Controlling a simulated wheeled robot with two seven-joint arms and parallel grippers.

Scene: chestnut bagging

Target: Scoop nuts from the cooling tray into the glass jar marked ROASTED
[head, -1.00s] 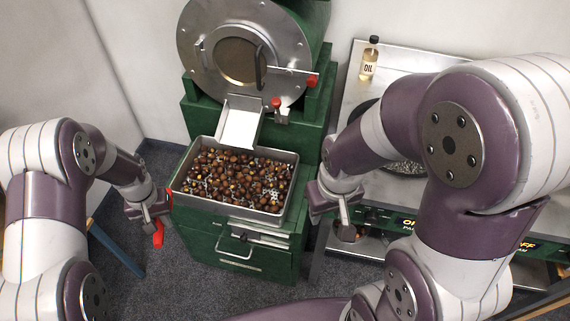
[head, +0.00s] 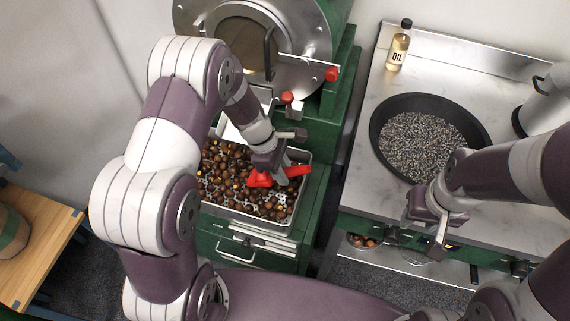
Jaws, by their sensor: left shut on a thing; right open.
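The metal cooling tray (head: 300,205) sits on the green roaster's base, full of brown chestnuts (head: 232,178). My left gripper (head: 287,160) is over the tray's right part, shut on a red tool (head: 262,179). The tool is low at the nuts; its full shape is partly hidden, and I cannot tell whether it holds nuts. My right gripper (head: 437,237) is open and empty above the front edge of the steel counter. I see no jar marked ROASTED in this view.
A black pan (head: 375,130) of grey grains and an oil bottle (head: 397,48) stand on the counter (head: 365,185) at right. A wooden table (head: 45,245) at far left bears a partly cut-off round item with a green band. The roaster (head: 318,35) rises behind the tray.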

